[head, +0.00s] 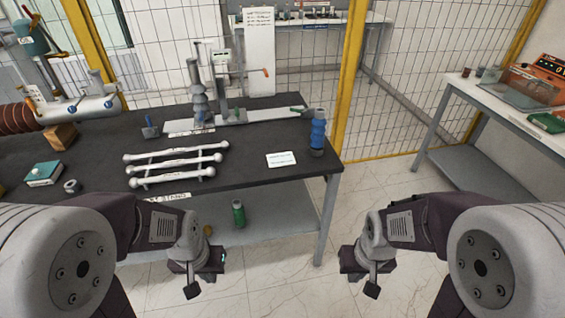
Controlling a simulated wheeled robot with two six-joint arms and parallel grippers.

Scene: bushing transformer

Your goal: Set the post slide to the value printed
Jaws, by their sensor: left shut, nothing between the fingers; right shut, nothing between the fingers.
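A bench fixture with a long pale base plate (178,128) lies across the back of the dark table. A ribbed grey insulator column (198,95) stands on it. A thin upright post (222,80) stands just right of the column, with a small pale box near its top. I cannot tell which part is the slide, and no scale is readable. A white printed card (281,159) lies on the table at right; its text is too small to read. My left gripper (192,288) and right gripper (371,289) are shut and empty, low in front of the table, apart from everything.
A rack of three white rods (176,164) lies in the table's middle. A blue bottle (318,132) stands at the right corner. A teal box (44,173) lies at left. A green bottle (238,212) stands on the lower shelf. Open floor lies at right.

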